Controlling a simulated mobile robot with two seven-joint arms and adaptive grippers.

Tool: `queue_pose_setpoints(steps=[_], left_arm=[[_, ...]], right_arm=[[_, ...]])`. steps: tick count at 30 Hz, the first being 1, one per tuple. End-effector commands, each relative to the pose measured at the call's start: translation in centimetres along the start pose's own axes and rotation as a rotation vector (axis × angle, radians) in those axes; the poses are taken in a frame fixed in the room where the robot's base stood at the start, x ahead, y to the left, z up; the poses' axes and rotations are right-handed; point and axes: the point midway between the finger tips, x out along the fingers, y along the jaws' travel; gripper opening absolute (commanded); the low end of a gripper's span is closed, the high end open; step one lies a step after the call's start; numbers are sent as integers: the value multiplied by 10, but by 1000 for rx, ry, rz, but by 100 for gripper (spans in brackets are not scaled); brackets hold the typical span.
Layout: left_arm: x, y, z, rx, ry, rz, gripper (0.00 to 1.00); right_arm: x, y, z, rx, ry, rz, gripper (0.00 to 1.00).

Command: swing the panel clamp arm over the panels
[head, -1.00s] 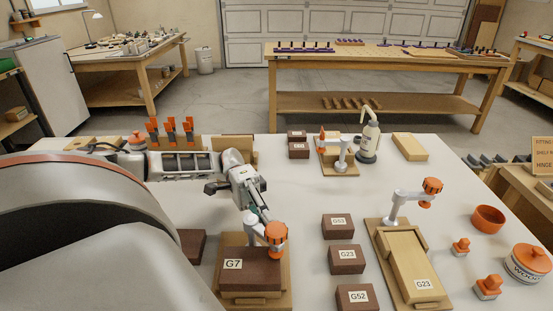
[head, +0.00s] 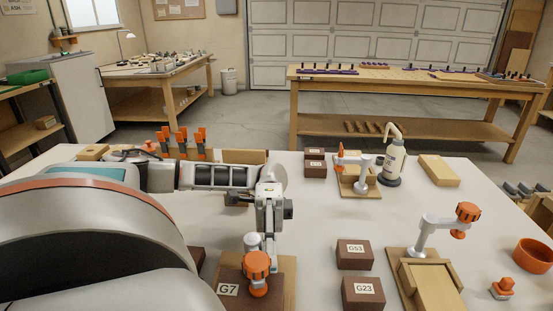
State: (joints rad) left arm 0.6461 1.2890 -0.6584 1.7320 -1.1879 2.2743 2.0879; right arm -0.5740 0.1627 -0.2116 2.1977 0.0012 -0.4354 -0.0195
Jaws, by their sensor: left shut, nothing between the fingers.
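A dark brown panel block labelled G7 (head: 228,290) sits on a wooden fixture (head: 290,272) at the bottom centre. A grey clamp arm with an orange knob (head: 257,263) stands at its back, and the knob lies over the block in the picture. My left gripper (head: 268,234) points down just behind the clamp and is shut with nothing between its fingers. It overlaps the clamp's post in the picture; I cannot tell whether they touch. At right, a second clamp arm (head: 440,221) points away from its pale panel (head: 440,290). My right gripper is not in view.
Dark blocks labelled G53 (head: 355,255) and G23 (head: 363,293) stand right of the G7 fixture. A smaller clamp fixture (head: 358,180) and a pump bottle (head: 392,160) stand behind. An orange bowl (head: 534,255) is at far right.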

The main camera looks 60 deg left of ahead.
Motion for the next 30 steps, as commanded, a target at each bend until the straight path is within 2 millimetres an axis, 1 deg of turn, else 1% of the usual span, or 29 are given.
queue_pose_setpoints(steps=[5, 16, 30], left_arm=[[2, -1, 3, -5, 4, -1, 0], [3, 0, 4, -2, 6, -1, 0], [3, 0, 5, -2, 8, -2, 0]], right_arm=[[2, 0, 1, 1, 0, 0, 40], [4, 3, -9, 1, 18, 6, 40], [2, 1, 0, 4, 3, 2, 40]])
